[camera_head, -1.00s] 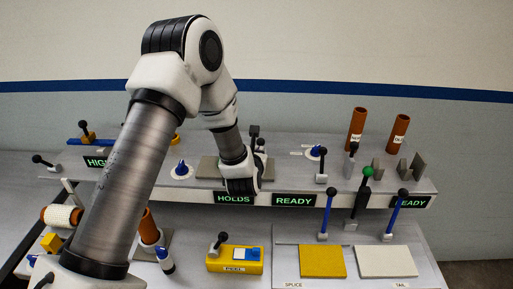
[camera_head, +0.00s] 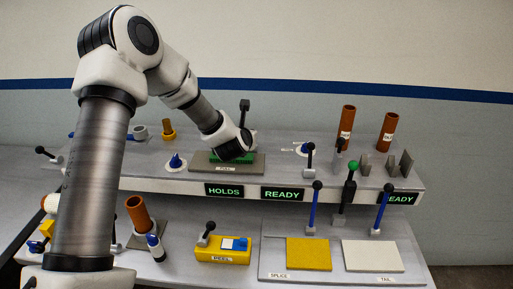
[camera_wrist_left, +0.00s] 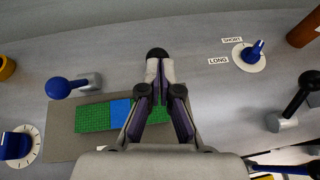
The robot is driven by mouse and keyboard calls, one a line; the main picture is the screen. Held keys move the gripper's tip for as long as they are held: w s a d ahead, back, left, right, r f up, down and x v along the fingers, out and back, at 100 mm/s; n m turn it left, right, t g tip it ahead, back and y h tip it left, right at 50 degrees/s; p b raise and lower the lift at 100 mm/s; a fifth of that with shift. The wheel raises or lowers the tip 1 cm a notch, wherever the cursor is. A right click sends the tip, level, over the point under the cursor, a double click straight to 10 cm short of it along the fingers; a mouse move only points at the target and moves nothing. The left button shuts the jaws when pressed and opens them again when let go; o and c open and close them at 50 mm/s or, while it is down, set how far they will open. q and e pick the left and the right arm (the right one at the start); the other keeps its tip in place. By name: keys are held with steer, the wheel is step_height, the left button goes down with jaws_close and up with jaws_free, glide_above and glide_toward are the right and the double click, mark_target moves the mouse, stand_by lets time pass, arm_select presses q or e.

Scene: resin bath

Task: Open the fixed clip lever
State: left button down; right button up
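In the left wrist view the clip lever with a black ball knob (camera_wrist_left: 158,52) stands just behind the plate of the clip fixture (camera_wrist_left: 62,142). My left gripper (camera_wrist_left: 160,72) has its fingertips close together on the lever, just below the knob; its stem is mostly hidden. A second lever with a blue ball knob (camera_wrist_left: 57,88) is to the left. A green strip (camera_wrist_left: 92,118) with a blue band (camera_wrist_left: 120,110) lies on the plate. In the head view my left wrist covers the back of the fixture plate (camera_head: 200,166). My right gripper is not in view.
A dark upright post (camera_head: 244,106) shows behind my wrist. Blue dials stand left (camera_head: 175,161) and right (camera_head: 303,149) of the fixture. A black-knobbed lever (camera_head: 310,147) is farther right.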

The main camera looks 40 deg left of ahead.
arm_select(q)
steer(key=shift+w+a+r+g+h, duration=0.25)
steer(key=shift+w+a+g, duration=0.1)
steer(key=shift+w+a, duration=0.2)
steer(key=shift+w+a+r+g+h, duration=0.25)
steer(key=shift+w+a+g, duration=0.15)
steer(key=shift+w, duration=0.15)
steer(key=shift+w+a, duration=0.25)
steer(key=w+b, duration=0.1)
steer(key=w+a+b, duration=0.1)
steer(key=w+a, duration=0.1)
steer(key=w, duration=0.1)
steer(key=shift+r+b, duration=0.1)
steer(key=shift+b, duration=0.3)
steer(key=shift+a+r, duration=0.1)
